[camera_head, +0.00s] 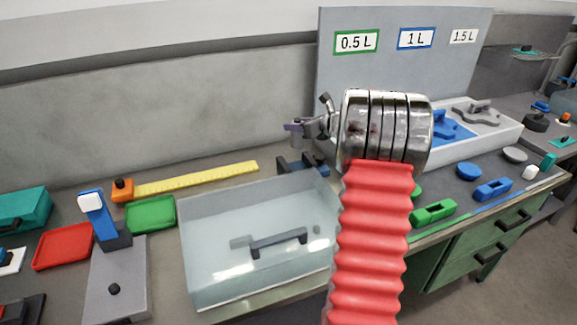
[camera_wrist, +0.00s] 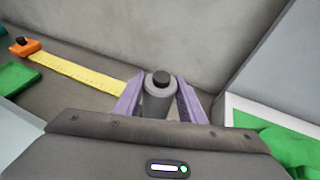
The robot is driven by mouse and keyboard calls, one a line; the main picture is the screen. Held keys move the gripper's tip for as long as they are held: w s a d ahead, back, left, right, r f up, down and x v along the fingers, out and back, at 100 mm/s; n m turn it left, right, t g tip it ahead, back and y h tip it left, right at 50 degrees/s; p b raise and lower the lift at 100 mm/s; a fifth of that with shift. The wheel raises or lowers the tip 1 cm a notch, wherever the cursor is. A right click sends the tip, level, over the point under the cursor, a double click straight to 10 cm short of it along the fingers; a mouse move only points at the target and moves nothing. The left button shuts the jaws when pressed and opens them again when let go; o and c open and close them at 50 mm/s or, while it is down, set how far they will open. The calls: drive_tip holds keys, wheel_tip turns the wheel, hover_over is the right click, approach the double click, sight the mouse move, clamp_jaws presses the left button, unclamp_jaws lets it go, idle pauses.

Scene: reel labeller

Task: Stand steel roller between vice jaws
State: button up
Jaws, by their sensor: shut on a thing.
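My gripper (camera_head: 297,127) is shut on the steel roller (camera_head: 297,141), a small grey cylinder, in the head view. In the wrist view, the roller (camera_wrist: 157,100) sits between the two purple fingers of my gripper (camera_wrist: 158,92), its dark round end facing the camera. A dark blue block-like fixture (camera_head: 302,164), which looks like the vice, stands on the bench just below the gripper. The roller appears above it and apart from it. My arm partly hides the fixture's right side, and its jaw gap is not clear. The fixture does not show in the wrist view.
A clear lidded box (camera_head: 215,270) stands in front of the fixture. A yellow ruler (camera_head: 200,179) lies left, near green (camera_head: 150,214) and red (camera_head: 63,246) trays. A grey panel (camera_head: 450,55) and a white tray (camera_head: 490,140) stand on the right.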

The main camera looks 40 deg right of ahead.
sight(302, 141)
drive_tip(key=shift+d, duration=0.25)
drive_tip(key=shift+a, duration=0.1)
drive_tip(key=shift+w+f, duration=0.1)
drive_tip(key=shift+a+f, duration=0.1)
drive_tip(key=shift+f, duration=2.9)
drive_tip(key=shift+f, duration=0.1)
drive_tip(key=shift+f, duration=1.75)
